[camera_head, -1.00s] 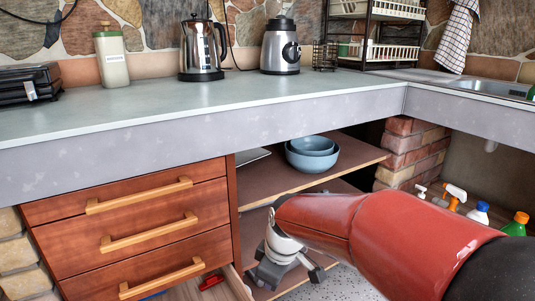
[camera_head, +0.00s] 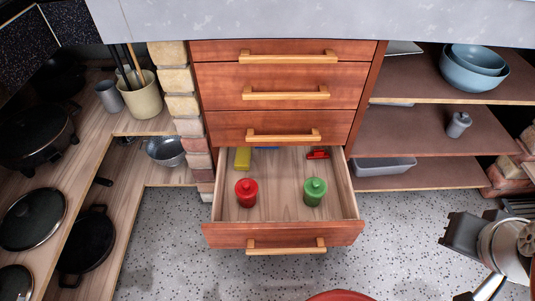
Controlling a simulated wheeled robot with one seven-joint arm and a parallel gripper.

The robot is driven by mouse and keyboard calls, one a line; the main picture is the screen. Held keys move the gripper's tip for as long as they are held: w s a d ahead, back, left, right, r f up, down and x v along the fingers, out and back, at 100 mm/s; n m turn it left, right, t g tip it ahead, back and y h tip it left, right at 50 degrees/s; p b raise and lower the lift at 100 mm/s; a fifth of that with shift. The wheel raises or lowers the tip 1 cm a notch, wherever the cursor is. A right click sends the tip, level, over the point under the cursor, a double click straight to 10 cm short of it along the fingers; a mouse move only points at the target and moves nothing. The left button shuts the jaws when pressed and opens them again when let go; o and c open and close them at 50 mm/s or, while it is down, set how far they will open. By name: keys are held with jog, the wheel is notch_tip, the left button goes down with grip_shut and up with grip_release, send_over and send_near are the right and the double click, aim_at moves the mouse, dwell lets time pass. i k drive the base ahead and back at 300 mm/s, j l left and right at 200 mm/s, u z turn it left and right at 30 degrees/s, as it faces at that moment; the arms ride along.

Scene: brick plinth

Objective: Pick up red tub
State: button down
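The red tub (camera_head: 246,192) is a small lidded pot with a knob on top. It stands upright in the left part of the open bottom drawer (camera_head: 284,238). A similar green tub (camera_head: 315,191) stands to its right in the same drawer, apart from it. My gripper (camera_head: 458,267) is at the lower right, over the floor and well to the right of the drawer. Its fingers look apart with nothing between them, though part of it runs out of the frame.
A yellow block (camera_head: 242,159), a blue item and a red item (camera_head: 317,154) lie at the drawer's back. Closed drawers with wooden handles (camera_head: 286,94) rise above. Shelves with bowls (camera_head: 474,71) are right, pans (camera_head: 87,240) left.

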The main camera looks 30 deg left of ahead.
aim_at(247, 204)
jog(key=u, duration=1.75)
jog(key=i+l+u, duration=0.4)
jog(key=l, duration=0.2)
jog(key=k, duration=0.05)
